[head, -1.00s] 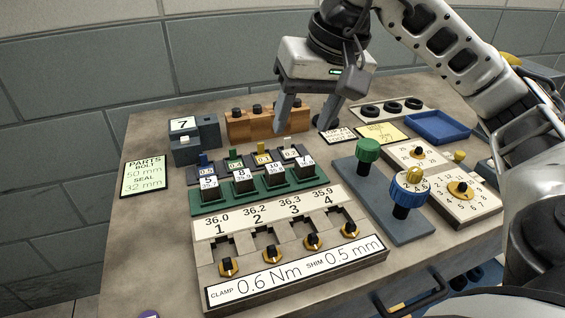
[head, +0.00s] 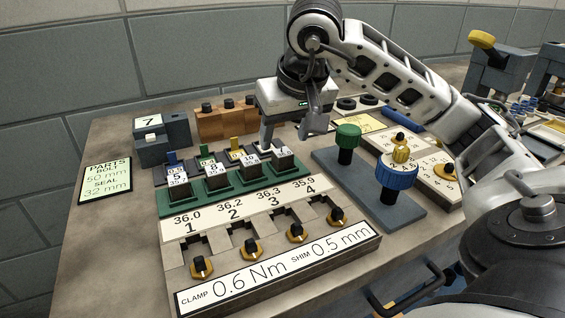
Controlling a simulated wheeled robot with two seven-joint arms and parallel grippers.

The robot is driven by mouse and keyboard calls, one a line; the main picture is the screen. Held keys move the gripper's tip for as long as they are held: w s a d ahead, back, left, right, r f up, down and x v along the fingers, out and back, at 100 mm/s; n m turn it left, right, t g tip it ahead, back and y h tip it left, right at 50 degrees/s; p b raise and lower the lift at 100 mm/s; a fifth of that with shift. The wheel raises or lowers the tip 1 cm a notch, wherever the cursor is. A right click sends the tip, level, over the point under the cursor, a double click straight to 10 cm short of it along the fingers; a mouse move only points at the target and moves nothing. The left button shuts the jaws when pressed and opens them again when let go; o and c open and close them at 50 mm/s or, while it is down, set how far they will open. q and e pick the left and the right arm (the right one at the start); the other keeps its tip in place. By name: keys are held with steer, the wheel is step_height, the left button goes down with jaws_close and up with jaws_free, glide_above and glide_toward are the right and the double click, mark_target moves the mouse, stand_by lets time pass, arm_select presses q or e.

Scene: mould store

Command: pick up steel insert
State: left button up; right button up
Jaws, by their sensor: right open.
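Several dark steel inserts with white number labels stand in a row in a green rack (head: 180,202). They are the leftmost insert (head: 180,190), the second insert (head: 216,180), the third insert (head: 250,172) and the rightmost insert (head: 284,165). My right gripper (head: 284,143) is open, pointing down, just above and behind the rightmost insert. One finger shows clearly; the other is partly hidden, and I cannot tell whether either touches the insert. My left gripper is not in view.
In front is a fixture (head: 290,262) with numbered pockets and yellow-black clamp knobs. At right, a grey plate (head: 340,182) carries green and blue knobs. Behind stand an orange block (head: 215,125) and a grey block marked 7 (head: 165,148).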

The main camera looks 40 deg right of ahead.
mark_target(283, 152)
steer(key=x, duration=0.3)
steer(key=shift+s, duration=0.3)
steer(key=shift+w+f, duration=0.2)
steer(key=shift+f, duration=0.25)
jaws_close()
steer(key=shift+r, duration=0.1)
